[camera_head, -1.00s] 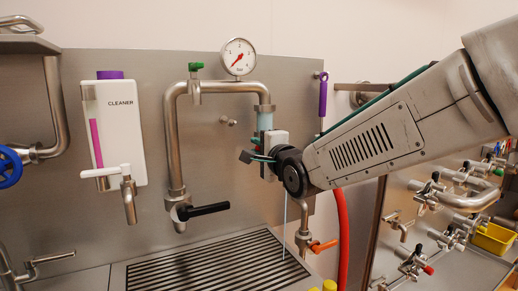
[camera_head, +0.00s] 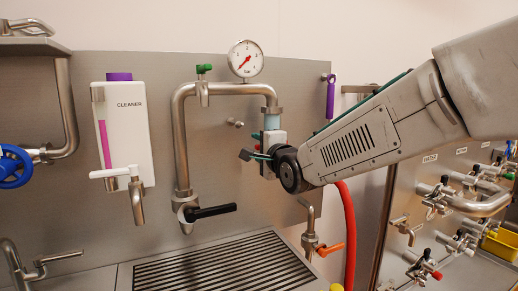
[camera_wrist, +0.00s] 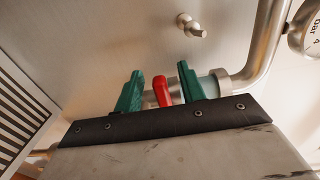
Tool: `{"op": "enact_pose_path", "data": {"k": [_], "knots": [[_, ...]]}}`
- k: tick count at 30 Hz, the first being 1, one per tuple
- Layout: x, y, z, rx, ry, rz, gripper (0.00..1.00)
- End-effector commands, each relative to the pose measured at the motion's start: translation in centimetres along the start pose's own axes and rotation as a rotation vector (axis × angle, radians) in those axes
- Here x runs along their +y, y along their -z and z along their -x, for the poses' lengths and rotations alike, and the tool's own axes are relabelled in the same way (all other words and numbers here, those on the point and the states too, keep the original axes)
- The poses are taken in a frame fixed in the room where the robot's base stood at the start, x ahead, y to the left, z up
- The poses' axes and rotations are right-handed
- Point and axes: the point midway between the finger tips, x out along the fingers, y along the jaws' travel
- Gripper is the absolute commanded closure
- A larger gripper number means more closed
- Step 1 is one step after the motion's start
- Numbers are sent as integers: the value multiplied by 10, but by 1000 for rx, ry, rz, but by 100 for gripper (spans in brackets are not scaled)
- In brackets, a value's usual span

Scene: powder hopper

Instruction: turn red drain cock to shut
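The red drain cock (camera_wrist: 161,92) shows in the wrist view as a short red handle between the two green fingers of my gripper (camera_wrist: 158,90). A gap shows on each side of the handle, so the fingers stand open around it. The handle's base is hidden behind the gripper's dark edge in the wrist view.
A black-handled valve (camera_head: 208,211) and an orange-handled cock (camera_head: 330,249) sit lower on the panel. The pipe carries a gauge (camera_head: 245,58) and a green-topped fitting (camera_head: 203,69). A red hose (camera_head: 347,230) hangs right. The slotted drain grate (camera_head: 220,265) below is clear.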

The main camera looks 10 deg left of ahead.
Motion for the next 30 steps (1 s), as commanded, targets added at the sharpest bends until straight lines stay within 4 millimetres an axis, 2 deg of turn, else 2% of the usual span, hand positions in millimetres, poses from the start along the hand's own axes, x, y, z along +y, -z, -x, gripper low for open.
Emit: {"op": "enact_pose_path", "data": {"k": [8,11,22,25,30], "knots": [[-1,-1,2,-2,1,0,60],[-1,-1,13,-2,1,0,60],[-1,-1,78,-2,1,0,60],[0,-1,88,-2,0,0,60],[0,-1,91,-2,1,0,60]]}}
